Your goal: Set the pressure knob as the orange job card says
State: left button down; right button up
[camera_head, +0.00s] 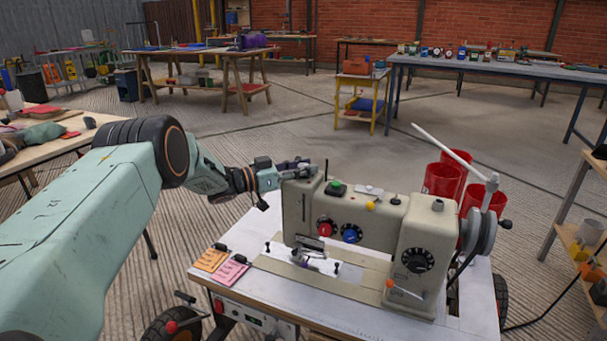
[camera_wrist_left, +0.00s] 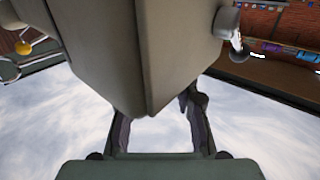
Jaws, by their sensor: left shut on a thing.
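The sewing machine (camera_head: 370,222) stands on a white table. Its face carries a red knob (camera_head: 325,228), a blue knob (camera_head: 351,233) and a black dial (camera_head: 419,260) with pale marks. A green knob (camera_head: 335,187) is on top. I cannot tell which is the pressure knob. The orange job card (camera_head: 211,259) lies at the table's left front; its print is too small to read. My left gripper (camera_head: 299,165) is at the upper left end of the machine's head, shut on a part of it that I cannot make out. The wrist view shows the head close above the fingers (camera_wrist_left: 160,130). My right gripper is out of view.
A pink card (camera_head: 231,272) lies beside the orange one. Red cylindrical containers (camera_head: 441,181) stand behind the machine, near a raised white rod (camera_head: 450,150). Workbenches (camera_head: 490,68) stand farther back, with open floor between.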

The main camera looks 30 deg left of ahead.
pick_arm(q)
jog(key=shift+m+g+h+b, duration=0.5)
jog(key=shift+h, duration=0.1)
jog(key=c, duration=1)
grip_release()
jog(key=v, duration=1.2)
